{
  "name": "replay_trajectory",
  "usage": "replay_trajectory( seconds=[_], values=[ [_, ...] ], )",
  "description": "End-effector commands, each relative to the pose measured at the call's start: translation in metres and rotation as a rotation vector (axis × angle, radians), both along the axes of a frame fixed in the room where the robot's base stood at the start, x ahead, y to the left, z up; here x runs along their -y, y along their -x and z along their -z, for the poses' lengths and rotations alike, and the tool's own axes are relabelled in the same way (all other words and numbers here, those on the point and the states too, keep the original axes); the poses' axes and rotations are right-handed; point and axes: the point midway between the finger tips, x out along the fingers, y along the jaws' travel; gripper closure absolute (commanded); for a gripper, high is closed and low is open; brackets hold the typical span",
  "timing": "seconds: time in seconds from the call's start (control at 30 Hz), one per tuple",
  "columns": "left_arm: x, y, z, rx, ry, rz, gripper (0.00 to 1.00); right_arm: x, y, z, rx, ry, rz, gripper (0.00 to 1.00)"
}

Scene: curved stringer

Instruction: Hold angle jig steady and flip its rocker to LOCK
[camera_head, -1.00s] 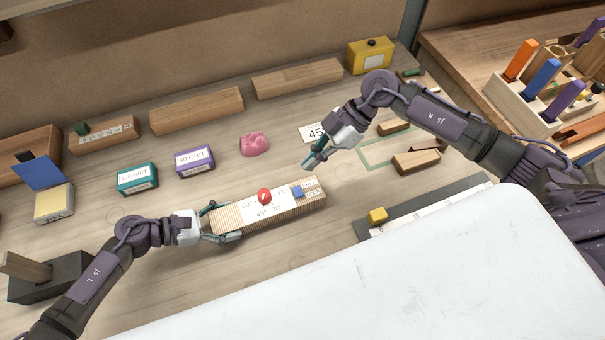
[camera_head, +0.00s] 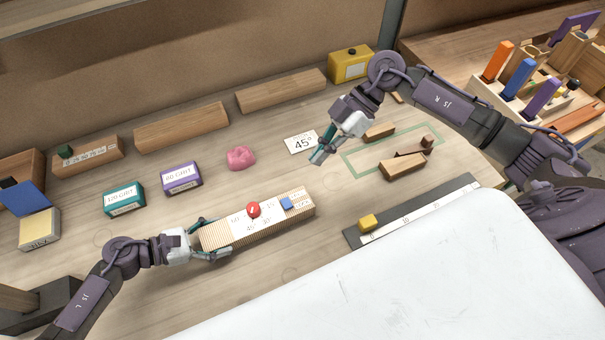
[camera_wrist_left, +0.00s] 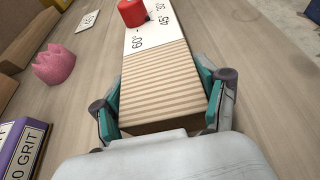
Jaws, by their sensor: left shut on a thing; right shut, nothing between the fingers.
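The angle jig (camera_head: 234,236) is a long ribbed wooden block lying on the bench. Its white scale plate carries a red knob (camera_head: 253,209). A small blue rocker (camera_head: 287,203) sits near its right end, beside a LOCK label; which way it is tipped I cannot tell. My left gripper (camera_head: 212,238) is shut on the jig's left end, one finger on each long side. The left wrist view shows teal pads against the ribbed block (camera_wrist_left: 160,85). My right gripper (camera_head: 322,150) is shut and empty, above the bench, behind and right of the rocker, apart from the jig.
A 45° card (camera_head: 302,142) lies beside my right gripper. Wooden wedges (camera_head: 402,167) lie near a green outline at right. Pink lump (camera_head: 240,158) and grit boxes (camera_head: 181,178) lie behind.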

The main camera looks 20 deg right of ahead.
Motion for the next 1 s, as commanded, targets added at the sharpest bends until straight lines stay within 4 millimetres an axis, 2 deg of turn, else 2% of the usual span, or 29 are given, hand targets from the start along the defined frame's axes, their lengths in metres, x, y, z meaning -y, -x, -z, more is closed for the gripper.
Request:
replay_trajectory(
  seconds=[0.23,0.37,0.8,1.0],
  values=[
    [-0.001,0.002,0.004,-0.003,-0.006,0.0,0.9,-0.002,0.0,0.002,0.002,0.0,-0.001,1.0],
    [-0.001,0.002,0.004,-0.003,-0.006,0.0,0.9,-0.011,0.001,0.011,0.0,-0.002,-0.003,1.0],
    [-0.001,0.002,0.004,-0.003,-0.006,0.0,0.9,-0.075,0.01,0.073,0.001,-0.003,-0.002,1.0],
    [-0.001,0.002,0.004,-0.003,-0.006,0.0,0.9,-0.071,0.014,0.101,0.001,-0.001,0.002,1.0]
  ],
)
